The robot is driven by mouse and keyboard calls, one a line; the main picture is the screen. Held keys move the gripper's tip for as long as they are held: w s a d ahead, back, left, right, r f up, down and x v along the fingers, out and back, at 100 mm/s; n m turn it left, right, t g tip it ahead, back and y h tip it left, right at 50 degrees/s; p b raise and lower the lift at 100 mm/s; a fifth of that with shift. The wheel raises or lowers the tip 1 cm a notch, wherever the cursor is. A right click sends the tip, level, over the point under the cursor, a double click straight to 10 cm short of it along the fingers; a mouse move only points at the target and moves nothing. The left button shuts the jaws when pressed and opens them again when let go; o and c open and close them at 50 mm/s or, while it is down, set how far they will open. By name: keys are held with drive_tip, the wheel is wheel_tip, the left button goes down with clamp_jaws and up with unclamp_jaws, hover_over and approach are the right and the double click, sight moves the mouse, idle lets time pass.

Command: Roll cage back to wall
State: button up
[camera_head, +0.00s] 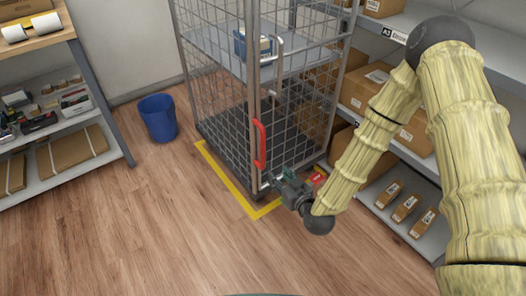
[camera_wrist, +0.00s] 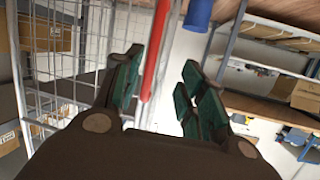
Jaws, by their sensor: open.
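The roll cage (camera_head: 253,110) is a tall grey wire cage standing inside a yellow floor outline near the back wall. A red handle (camera_head: 259,144) is on its front corner post. My gripper (camera_head: 270,181) is low beside that post, just below the red handle. In the wrist view, the red handle (camera_wrist: 155,50) runs between the open fingers (camera_wrist: 158,92), nearer the left finger. I cannot tell whether a finger touches it. The back wall (camera_head: 127,40) shows behind the cage.
A blue bin (camera_head: 158,117) stands left of the cage. Shelving with parcels (camera_head: 68,150) is at the left. More shelves with boxes (camera_head: 366,88) stand close on the right. The yellow floor outline (camera_head: 222,180) surrounds the cage base. The wooden floor (camera_head: 130,230) in front is clear.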

sight(264, 140)
drive_tip(key=w+a+r+t+b, duration=0.1)
drive_tip(key=w+a, duration=0.1)
drive_tip(key=w, duration=0.3)
drive_tip(key=w+a+r+t+b, duration=0.1)
drive_tip(key=w+a, duration=0.1)
drive_tip(key=w, duration=0.2)
drive_tip(key=w+a+r+t+y+b, duration=0.1)
drive_tip(key=w+r, duration=0.1)
drive_tip(key=w, duration=0.3)
drive_tip(key=shift+w+a+n+b, duration=0.3)
drive_tip(key=shift+w+a+b, duration=0.05)
drive_tip(key=shift+a+b, duration=0.05)
clamp_jaws()
